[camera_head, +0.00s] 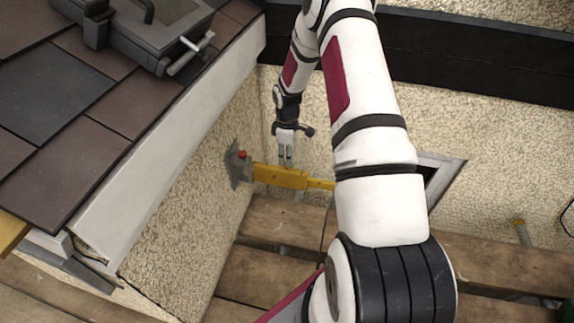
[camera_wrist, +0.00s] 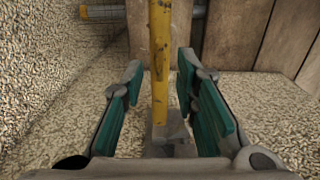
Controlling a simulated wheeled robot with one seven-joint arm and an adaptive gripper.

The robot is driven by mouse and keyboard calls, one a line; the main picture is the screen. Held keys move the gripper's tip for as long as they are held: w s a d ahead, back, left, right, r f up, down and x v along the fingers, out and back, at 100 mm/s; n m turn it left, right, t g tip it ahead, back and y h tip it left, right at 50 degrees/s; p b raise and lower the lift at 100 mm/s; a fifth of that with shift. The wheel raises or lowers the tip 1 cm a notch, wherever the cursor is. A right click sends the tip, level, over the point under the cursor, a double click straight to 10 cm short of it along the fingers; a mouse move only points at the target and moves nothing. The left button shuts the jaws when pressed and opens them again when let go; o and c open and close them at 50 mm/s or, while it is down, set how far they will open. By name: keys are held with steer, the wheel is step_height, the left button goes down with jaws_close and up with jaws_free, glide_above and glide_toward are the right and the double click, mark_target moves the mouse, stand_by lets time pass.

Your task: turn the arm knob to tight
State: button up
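A yellow arm (camera_head: 283,177) sticks out from a grey wall bracket (camera_head: 233,170) low on the textured wall. A small red knob (camera_head: 242,154) sits on top at the bracket end. My gripper (camera_head: 286,163) points down over the yellow arm, to the right of the red knob. In the wrist view my gripper (camera_wrist: 163,105) is open, with green pads apart. The yellow arm (camera_wrist: 160,60) runs between or below the fingers there; I cannot tell if they touch it. A grey metal end (camera_wrist: 170,132) shows between the fingers. I cannot make out the red knob in the wrist view.
The tiled roof (camera_head: 85,95) and its white eave board (camera_head: 165,145) rise at the left. A grey toolbox (camera_head: 150,35) stands on the tiles. Wooden planks (camera_head: 270,275) lie below.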

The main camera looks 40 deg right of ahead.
steer(key=shift+f+b, duration=0.4)
steer(key=shift+f, duration=1.1)
jaws_close()
